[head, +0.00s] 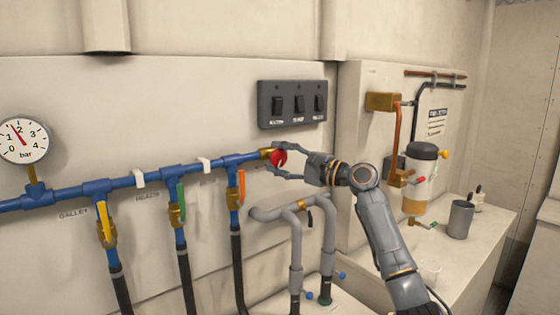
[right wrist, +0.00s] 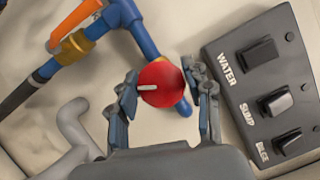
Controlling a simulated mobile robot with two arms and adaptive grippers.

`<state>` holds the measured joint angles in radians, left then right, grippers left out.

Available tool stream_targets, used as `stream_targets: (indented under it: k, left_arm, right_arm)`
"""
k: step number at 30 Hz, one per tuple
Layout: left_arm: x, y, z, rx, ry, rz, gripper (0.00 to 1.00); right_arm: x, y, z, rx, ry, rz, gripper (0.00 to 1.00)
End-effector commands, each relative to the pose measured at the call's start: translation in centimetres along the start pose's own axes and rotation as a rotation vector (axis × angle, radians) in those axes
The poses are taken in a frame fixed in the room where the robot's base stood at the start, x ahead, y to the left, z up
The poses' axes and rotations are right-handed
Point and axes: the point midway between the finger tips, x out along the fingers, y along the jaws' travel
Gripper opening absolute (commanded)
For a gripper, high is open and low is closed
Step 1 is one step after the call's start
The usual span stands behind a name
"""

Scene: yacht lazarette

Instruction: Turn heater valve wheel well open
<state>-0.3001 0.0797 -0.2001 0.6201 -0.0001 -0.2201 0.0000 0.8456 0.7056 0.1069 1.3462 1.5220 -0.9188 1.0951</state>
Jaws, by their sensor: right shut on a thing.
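The red valve wheel (head: 279,157) sits at the right end of the blue pipe, on a brass fitting (head: 267,153). My right gripper (head: 281,159) reaches it from the right and is shut on it. In the right wrist view the red wheel (right wrist: 161,84) lies between the two fingers of the gripper (right wrist: 162,88), with a white mark on its face pointing left. The fingers hide part of its rim. My left gripper is not in view.
A black switch panel (head: 292,104) is on the wall just above the wheel. The blue pipe (head: 120,184) carries yellow (head: 105,221), green (head: 181,196) and orange (head: 242,186) lever handles to the left. Grey pipes (head: 296,240) stand below. A cylindrical filter unit (head: 420,175) and a grey cup (head: 460,219) are at right.

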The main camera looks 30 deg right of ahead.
Motion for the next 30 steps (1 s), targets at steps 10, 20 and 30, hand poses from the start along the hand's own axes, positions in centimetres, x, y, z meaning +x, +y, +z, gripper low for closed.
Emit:
stream_targets:
  k: [10, 20, 30]
  left_arm:
    - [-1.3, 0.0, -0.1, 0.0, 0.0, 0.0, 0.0]
    - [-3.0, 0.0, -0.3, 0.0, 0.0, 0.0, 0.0]
    - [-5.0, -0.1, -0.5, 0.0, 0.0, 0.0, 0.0]
  right_arm:
    - [0.0, -0.2, 0.1, -0.307, 0.0, 0.128, 0.18]
    - [0.0, -0.1, 0.0, -0.596, -0.001, 0.25, 0.18]
    - [0.0, 0.0, 0.0, -0.894, -0.001, 0.374, 0.18]
